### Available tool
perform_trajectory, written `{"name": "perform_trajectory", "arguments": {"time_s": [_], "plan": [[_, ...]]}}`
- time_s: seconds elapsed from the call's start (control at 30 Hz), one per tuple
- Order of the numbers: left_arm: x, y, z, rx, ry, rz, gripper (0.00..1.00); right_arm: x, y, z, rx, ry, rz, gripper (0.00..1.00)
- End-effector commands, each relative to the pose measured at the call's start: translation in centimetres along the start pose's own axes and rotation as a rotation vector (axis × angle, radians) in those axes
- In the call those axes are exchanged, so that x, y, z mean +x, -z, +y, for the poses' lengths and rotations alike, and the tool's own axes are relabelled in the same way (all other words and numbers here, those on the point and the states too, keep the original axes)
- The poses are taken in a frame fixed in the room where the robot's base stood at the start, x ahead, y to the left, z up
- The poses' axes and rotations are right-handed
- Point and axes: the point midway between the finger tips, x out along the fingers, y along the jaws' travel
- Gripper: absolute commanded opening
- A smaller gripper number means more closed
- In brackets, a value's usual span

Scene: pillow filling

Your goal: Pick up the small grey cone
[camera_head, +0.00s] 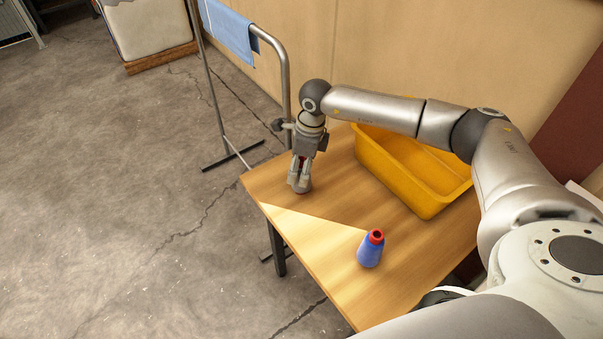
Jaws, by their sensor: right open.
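My right gripper (300,178) points down over the left corner of the wooden table. Its fingers are open around a small grey cone (302,187). The cone stands on the table, and a bit of red shows at its top between the fingers. Much of the cone is hidden by the fingers, and I cannot tell whether they touch it. My left gripper is not in view.
A blue cone (369,252) with a red top stands near the front of the wooden table (320,250). A yellow bin (428,204) sits at the back right, under my right arm. A metal rack (284,75) with blue cloth (228,30) stands behind the table.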

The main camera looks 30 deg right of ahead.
Motion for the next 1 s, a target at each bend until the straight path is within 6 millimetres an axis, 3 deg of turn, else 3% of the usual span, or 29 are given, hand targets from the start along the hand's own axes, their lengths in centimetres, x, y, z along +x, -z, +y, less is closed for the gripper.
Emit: {"name": "perform_trajectory", "arguments": {"time_s": [0.2,0.43,0.8,1.0], "plan": [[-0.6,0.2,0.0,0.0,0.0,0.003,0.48,2.2,0.0,-0.1,-0.001,0.0,0.0,0.65],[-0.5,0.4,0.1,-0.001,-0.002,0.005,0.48,2.3,0.0,-0.1,-0.001,0.001,0.0,0.65],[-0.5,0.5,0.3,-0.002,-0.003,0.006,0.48,2.3,0.0,-0.1,0.0,0.001,0.0,0.18],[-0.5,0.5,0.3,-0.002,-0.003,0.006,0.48,2.2,0.0,-0.1,0.0,0.001,-0.001,0.16]]}}
